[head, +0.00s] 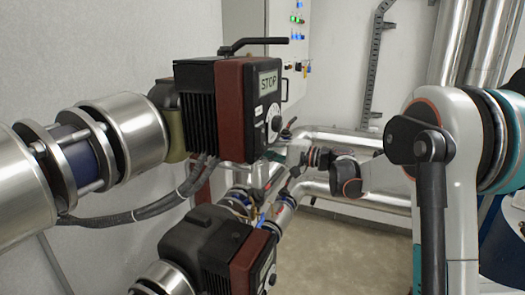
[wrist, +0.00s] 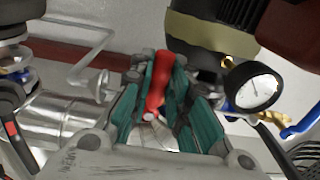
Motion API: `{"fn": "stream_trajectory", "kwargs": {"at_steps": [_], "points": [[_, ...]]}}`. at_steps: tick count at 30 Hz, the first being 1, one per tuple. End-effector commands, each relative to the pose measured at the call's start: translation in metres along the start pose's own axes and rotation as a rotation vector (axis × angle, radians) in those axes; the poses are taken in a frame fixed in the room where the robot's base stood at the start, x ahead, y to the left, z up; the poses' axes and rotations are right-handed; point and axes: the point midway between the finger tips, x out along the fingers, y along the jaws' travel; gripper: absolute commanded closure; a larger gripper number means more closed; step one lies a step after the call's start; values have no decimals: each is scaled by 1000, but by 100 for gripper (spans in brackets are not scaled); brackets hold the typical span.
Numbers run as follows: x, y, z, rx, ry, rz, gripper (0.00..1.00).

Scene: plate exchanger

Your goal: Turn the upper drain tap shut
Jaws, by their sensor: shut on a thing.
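In the wrist view a red tap handle (wrist: 161,82) lies between the teal fingers of my gripper (wrist: 156,75). The fingers are closed on the handle from both sides. I take it to be the upper drain tap's handle; its valve body is mostly hidden by the fingers. In the head view my gripper (head: 290,150) reaches in from the right beside the upper pump's control box, and its fingertips are partly hidden. The red handle in its grip cannot be made out there.
The upper pump (head: 228,105) with a STOP display stands close to my gripper, and a lower pump (head: 225,245) sits below. The wrist view shows a round gauge (wrist: 253,86) and a blue lever (wrist: 300,124) to the right. Silver pipes (head: 360,143) run behind.

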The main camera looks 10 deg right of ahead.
Motion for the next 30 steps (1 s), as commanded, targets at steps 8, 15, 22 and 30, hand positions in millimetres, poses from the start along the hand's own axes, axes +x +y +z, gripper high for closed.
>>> {"fn": "stream_trajectory", "kwargs": {"at_steps": [8, 15, 22, 30], "points": [[0, -1, -1, 8, 2, -1, 100], [0, -1, -1, 7, 2, -1, 62], [0, 0, 0, 6, 1, 0, 62], [-15, -1, -1, 6, 2, 0, 62]]}}
